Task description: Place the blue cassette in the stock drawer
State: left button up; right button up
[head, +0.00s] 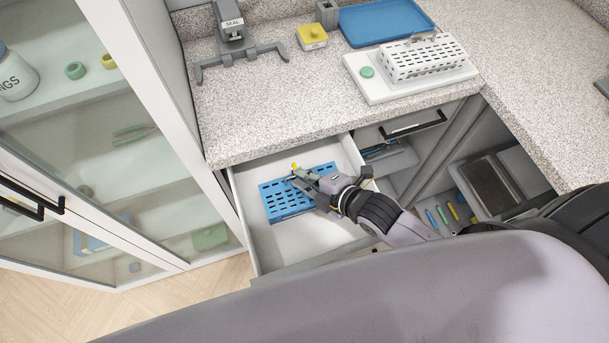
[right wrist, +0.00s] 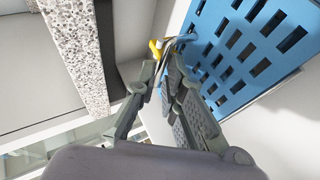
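The blue cassette (head: 286,202), a flat slotted piece, is within the open white stock drawer (head: 288,244) below the counter. Whether it rests on the drawer floor or is just above it I cannot tell. In the right wrist view the cassette (right wrist: 250,50) fills the upper right. My right gripper (head: 301,180) is over the cassette, its fingers close together on a thin grey part at the cassette's edge, next to a small yellow tab (right wrist: 155,47). The fingertips (right wrist: 165,66) partly hide that part. My left gripper is not in view.
A glass-front cabinet (head: 110,150) stands left of the drawer. The counter edge (right wrist: 78,50) overhangs close to my right gripper. A white perforated basket (head: 425,60), a blue tray (head: 385,20) and a sealer (head: 234,40) stand on the counter. Another open compartment with tools (head: 450,214) lies right.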

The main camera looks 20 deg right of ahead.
jog(key=o, duration=0.3)
jog(key=shift+r, duration=0.1)
jog(key=v, duration=1.2)
jog(key=shift+b, duration=0.35)
